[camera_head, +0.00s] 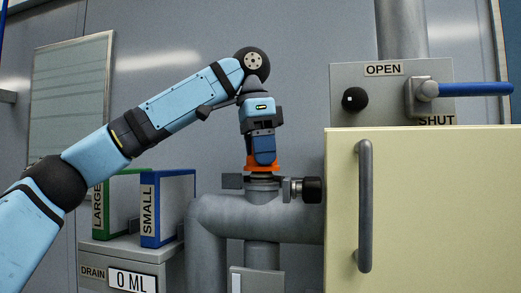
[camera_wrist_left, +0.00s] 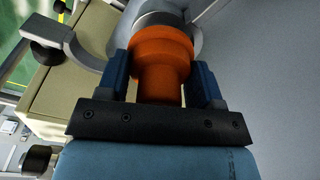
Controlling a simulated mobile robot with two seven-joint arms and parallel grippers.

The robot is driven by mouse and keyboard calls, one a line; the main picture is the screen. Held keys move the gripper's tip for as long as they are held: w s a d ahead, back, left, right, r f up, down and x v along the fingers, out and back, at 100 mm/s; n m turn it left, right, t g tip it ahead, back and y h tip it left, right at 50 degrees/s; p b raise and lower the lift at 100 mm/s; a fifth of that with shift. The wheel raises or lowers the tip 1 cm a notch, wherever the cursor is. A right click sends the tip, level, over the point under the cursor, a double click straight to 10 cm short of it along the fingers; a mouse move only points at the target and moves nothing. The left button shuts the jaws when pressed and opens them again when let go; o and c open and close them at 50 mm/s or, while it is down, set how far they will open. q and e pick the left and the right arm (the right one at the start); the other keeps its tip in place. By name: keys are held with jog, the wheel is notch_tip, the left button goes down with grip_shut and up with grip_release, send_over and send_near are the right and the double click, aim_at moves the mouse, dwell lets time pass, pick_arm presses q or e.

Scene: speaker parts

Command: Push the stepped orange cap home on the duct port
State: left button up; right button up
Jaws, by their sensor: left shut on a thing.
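The stepped orange cap (camera_head: 262,167) sits between my left gripper and the top of the grey duct port (camera_head: 262,184) in the head view. My left gripper (camera_head: 264,160) points straight down and is shut on the cap. In the left wrist view the cap (camera_wrist_left: 162,55) is upright between the blue fingers of the left gripper (camera_wrist_left: 163,85), its wider step toward the grey port (camera_wrist_left: 172,19). The cap appears to meet the port top; whether it is fully seated I cannot tell. My right gripper is in neither view.
A black knob (camera_head: 312,190) and a dark flat tab (camera_head: 232,181) flank the port. A cream cabinet door (camera_head: 440,210) with a grey handle (camera_head: 365,205) stands at right. Large and small binders (camera_head: 168,208) stand at left. A blue lever (camera_head: 475,89) is above the cabinet.

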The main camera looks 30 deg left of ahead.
pick_arm(q)
jog(key=shift+f, duration=0.9)
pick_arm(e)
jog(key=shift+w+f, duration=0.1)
pick_arm(q)
jog(key=shift+f, duration=0.1)
jog(key=o, duration=1.2)
jog(key=r, duration=0.4)
jog(key=r+p, duration=0.1)
jog(key=r, duration=0.3)
jog(key=s+a+r+p, duration=0.1)
jog(key=r, duration=0.3)
jog(key=shift+s, duration=0.1)
jog(key=shift+a+r, duration=0.15)
jog(key=shift+r, duration=0.65)
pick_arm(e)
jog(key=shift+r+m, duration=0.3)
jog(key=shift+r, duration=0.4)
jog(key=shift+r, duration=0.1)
